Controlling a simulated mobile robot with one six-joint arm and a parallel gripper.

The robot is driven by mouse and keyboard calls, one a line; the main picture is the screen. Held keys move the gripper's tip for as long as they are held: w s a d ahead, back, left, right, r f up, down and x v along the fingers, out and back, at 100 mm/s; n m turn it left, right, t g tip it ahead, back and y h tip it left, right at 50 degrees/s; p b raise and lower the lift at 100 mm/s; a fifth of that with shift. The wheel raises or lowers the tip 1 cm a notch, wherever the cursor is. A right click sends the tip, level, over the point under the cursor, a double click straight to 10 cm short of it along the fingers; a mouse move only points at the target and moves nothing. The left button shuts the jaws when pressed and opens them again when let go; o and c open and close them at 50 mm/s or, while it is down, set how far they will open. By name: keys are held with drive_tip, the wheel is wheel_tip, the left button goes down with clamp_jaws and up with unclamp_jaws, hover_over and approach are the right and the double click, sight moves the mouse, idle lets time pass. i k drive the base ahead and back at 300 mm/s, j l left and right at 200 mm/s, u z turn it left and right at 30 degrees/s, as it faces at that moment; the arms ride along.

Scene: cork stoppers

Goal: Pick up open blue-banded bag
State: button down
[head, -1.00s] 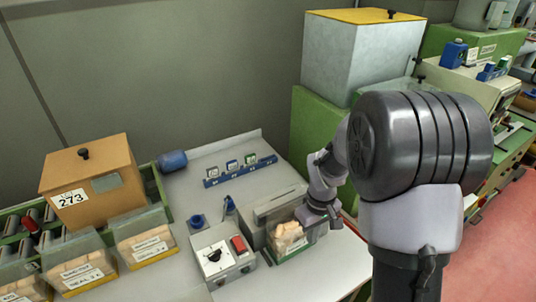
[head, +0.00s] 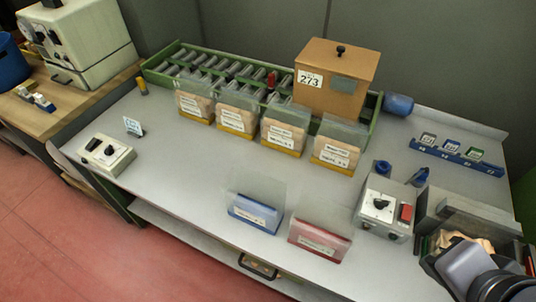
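The blue-banded bag (head: 257,206) stands on the grey bench near its front edge, left of a red-banded bag (head: 320,238). Its clear upper part stands up above the blue band and white label, and it looks empty. Whether its mouth is open is too small to tell. My gripper (head: 448,264) is at the lower right, beside the grey sealing machine (head: 455,205), far to the right of the blue-banded bag. Its fingers are not clear, and I cannot tell whether it holds anything. Pale corks (head: 462,240) show in the machine just behind it.
Several yellow-banded bags of corks (head: 237,112) stand in a row behind, before a green roller conveyor (head: 158,68) and a brown box (head: 336,72). A control box (head: 384,207) with a dial stands between the red-banded bag and the machine.

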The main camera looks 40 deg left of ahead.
sight(257, 199)
drive_tip(key=u, duration=1.75)
drive_tip(key=i+j+z, duration=0.15)
drive_tip(key=i+j, duration=0.15)
drive_tip(key=i+j+z, duration=0.15)
drive_tip(key=i+j, duration=0.15)
drive_tip(key=j, duration=0.25)
